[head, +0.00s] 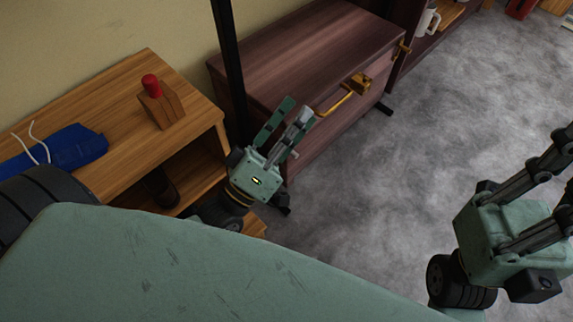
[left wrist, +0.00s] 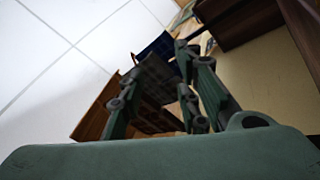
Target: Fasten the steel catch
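A dark reddish wooden chest (head: 310,50) stands against the wall in the head view, its lid down. A brass-coloured fitting (head: 360,83) with a bent rod is on its front edge, and a second brass-coloured fitting (head: 403,47) is at its far right corner. I cannot pick out a steel catch with certainty; a small pale piece (head: 295,155) shows on the chest front beside my left gripper. My left gripper (head: 298,107) is open and empty, its fingers in front of the chest's near end. My right gripper (head: 562,185) is open at the right edge, fingertips partly cut off.
A wooden shelf unit (head: 105,110) at left carries a blue item (head: 58,148) and a wooden block with a red top (head: 160,103). A black post (head: 229,65) rises between it and the chest. Grey floor (head: 400,190) is clear in the middle.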

